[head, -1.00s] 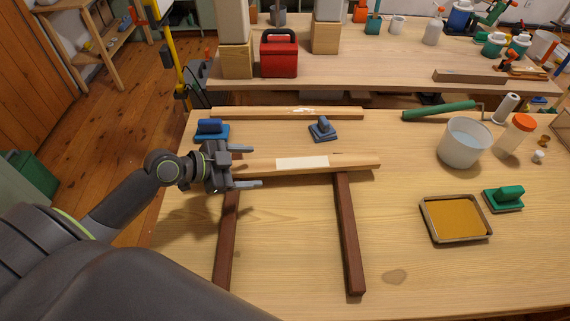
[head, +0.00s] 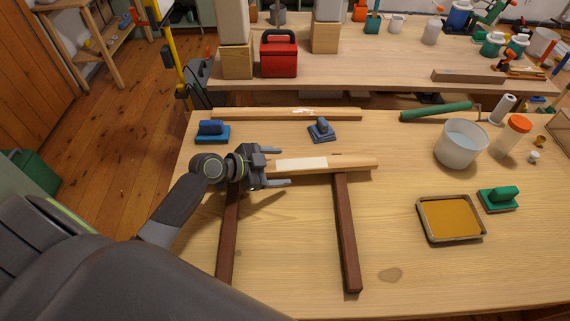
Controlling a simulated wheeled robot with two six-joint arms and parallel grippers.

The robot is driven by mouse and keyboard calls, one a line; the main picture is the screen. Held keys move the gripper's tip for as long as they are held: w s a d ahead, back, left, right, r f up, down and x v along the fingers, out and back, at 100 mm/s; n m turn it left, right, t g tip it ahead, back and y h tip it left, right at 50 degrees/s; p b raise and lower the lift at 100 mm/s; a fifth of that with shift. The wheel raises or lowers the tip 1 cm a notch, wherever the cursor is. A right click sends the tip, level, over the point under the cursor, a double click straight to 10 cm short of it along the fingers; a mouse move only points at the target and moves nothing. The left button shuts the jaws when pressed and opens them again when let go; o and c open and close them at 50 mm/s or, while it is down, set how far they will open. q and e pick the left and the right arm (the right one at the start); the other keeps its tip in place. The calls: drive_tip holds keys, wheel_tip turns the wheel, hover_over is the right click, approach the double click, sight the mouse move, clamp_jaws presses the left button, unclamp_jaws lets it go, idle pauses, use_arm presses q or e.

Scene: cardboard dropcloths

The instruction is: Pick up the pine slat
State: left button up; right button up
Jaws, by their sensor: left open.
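A pale pine slat (head: 350,163) with a white patch in its middle lies across two dark brown bars (head: 347,235) on the workbench. Its left end is hidden behind my left gripper. My left gripper (head: 279,167) is open at the left part of this slat. I cannot tell whether the fingers touch the wood. A second pale slat (head: 240,114) with a whitish mark lies along the bench's back edge. My right gripper is not in view.
Blue sanding blocks (head: 212,132) and (head: 321,130) lie between the slats. To the right are an amber tray (head: 450,241), a green block (head: 498,198), a white pot (head: 460,143), an orange-lidded jar (head: 513,137) and a green roller (head: 435,111). The bench's front right is clear.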

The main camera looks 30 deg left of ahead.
use_arm(q)
drive_tip(key=c, duration=1.1)
drive_tip(key=shift+r, duration=0.1)
drive_tip(key=shift+c, duration=0.2)
